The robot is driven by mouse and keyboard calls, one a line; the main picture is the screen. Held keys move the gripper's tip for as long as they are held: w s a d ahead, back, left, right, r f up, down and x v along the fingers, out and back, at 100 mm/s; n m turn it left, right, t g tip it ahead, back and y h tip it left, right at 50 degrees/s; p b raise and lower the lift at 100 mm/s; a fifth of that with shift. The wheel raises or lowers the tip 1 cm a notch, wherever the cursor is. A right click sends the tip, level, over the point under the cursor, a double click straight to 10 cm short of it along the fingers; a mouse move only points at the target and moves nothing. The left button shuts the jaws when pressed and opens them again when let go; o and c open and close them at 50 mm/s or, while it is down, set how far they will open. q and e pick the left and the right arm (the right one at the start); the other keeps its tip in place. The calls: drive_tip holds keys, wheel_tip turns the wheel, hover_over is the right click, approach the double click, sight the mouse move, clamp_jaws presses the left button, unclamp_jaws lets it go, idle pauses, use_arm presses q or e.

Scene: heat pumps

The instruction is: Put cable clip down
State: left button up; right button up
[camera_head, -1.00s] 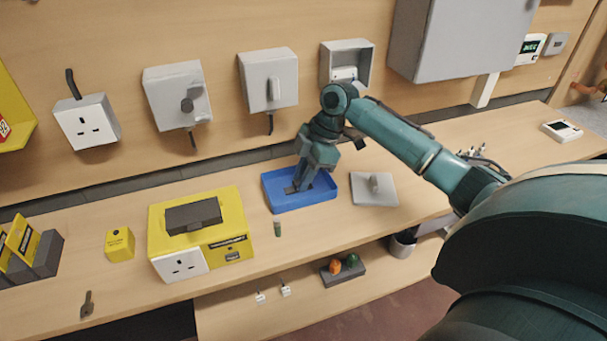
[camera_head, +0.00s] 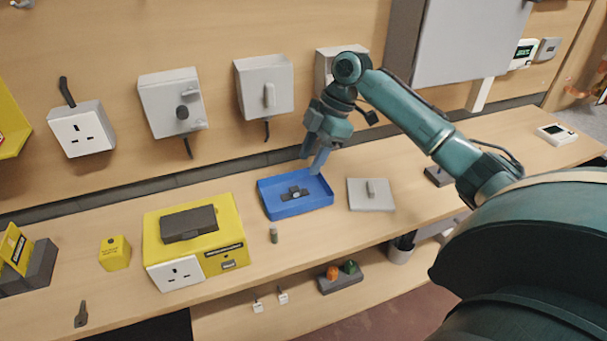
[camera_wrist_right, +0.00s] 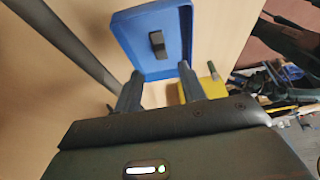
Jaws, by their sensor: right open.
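The cable clip (camera_head: 294,193) is a small dark piece lying on the floor of the blue tray (camera_head: 312,207). In the right wrist view the clip (camera_wrist_right: 157,44) shows as a dark bar in the tray (camera_wrist_right: 130,30), beyond the fingertips. My right gripper (camera_head: 314,166) is open and empty, above the back edge of the tray and apart from the clip. Its two fingers (camera_wrist_right: 159,85) stand spread in the right wrist view. My left gripper is in neither view.
A grey cover plate (camera_head: 360,195) lies right of the tray. A small green-grey cylinder (camera_head: 274,236) stands in front of it. A yellow box (camera_head: 225,240) with a socket is at the left. Grey switch boxes (camera_head: 265,88) hang on the wall behind.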

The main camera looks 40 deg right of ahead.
drive_tip(key=shift+v, duration=2.35)
